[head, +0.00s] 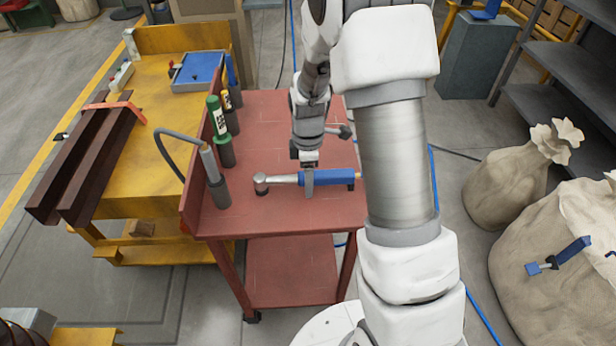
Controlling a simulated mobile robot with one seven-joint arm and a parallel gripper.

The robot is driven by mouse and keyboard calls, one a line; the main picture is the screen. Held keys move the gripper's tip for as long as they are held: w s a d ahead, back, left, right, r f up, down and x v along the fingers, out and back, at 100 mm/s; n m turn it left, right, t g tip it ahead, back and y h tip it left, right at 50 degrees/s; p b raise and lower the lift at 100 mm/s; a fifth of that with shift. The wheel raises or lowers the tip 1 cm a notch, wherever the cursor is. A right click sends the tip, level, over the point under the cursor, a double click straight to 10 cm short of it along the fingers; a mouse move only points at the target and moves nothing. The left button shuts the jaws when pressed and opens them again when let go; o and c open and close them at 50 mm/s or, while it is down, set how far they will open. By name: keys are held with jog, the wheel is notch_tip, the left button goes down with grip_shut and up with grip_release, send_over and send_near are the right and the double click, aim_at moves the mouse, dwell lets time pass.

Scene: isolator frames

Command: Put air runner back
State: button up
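A blue-handled tool with a silver neck and round head (335,178), which looks like the air runner, is at the front part of the red cart top (285,215). It lies roughly level, its head to the left. My gripper (309,184) points down at the tool's middle, and one finger shows in front of the handle. The other finger is hidden, so I cannot tell whether the gripper is closed on the tool. I also cannot tell whether the tool rests on the cart or is slightly raised.
Dark holders along the cart's left edge bear a grey hosed tool (208,162), a green bottle (217,120) and a yellow-black item (227,100). A small dark-tipped object (345,131) lies behind my gripper. A yellow bench (165,150) adjoins left; sacks (510,185) stand right.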

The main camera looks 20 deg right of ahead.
jog(key=shift+r, duration=0.1)
notch_tip(320, 180, up, 12)
jog(key=r+p, duration=0.1)
jog(key=p, duration=0.1)
jog(key=s+r+m+t, duration=0.2)
jog(key=s+r+m, duration=0.55)
jog(key=r, duration=0.35)
jog(key=s+r+m+t, duration=0.3)
jog(key=s+m, duration=0.5)
jog(key=s, duration=0.5)
jog(key=shift+s+a+r+t, duration=0.35)
jog(key=shift+a+r, duration=0.1)
jog(key=shift+r, duration=0.15)
notch_tip(320, 180, up, 6)
jog(key=p, duration=0.6)
